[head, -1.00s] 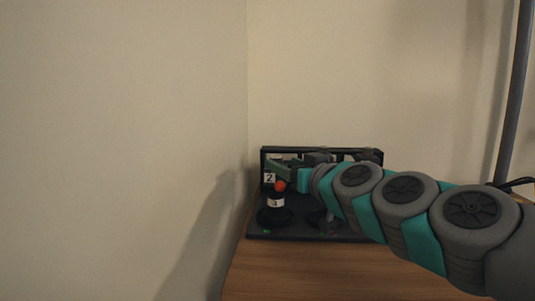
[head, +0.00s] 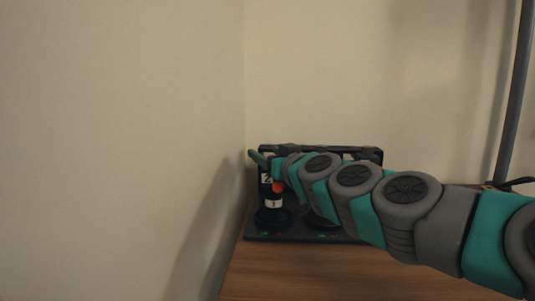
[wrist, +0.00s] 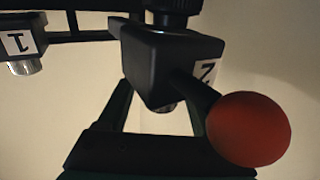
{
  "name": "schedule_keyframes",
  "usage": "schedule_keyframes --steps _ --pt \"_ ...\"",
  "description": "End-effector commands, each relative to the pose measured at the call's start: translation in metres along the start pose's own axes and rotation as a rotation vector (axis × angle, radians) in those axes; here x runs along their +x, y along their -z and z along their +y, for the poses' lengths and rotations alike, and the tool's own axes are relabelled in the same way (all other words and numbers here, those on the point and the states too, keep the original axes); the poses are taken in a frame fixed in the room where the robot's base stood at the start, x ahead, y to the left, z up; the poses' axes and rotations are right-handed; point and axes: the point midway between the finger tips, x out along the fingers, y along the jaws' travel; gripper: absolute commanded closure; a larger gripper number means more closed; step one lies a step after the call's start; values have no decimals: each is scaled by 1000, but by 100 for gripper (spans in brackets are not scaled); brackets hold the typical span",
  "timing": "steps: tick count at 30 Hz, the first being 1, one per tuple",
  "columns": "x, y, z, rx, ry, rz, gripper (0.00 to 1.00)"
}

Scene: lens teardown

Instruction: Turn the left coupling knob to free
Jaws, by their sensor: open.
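A red ball knob (head: 278,187) on a short dark lever stands at the left of the black rig. In the wrist view the red ball (wrist: 248,129) is large at the lower right, its lever running to a black block (wrist: 160,68) labelled 2. My gripper (head: 257,159) is at the rig's upper left in the head view, just above and left of the ball. In the wrist view my gripper's (wrist: 158,98) two dark fingers stand apart on either side of the block's lower end. Nothing is held. Whether a finger touches the block, I cannot tell.
A second block labelled 1 (wrist: 20,45) hangs at the left in the wrist view. The black rig base (head: 262,236) stands on a wooden table (head: 285,270), close to the left wall (head: 120,150). My arm covers the rig's right part. The table front is clear.

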Motion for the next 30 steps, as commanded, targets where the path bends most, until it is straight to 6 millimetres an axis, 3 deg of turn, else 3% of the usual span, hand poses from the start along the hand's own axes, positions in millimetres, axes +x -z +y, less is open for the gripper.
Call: schedule_keyframes --steps 7,24,30 --pt "1 0 0 0 0 -1 33" --pt "1 -1 0 0 1 -1 97" --pt "1 -1 0 0 1 -1 100"
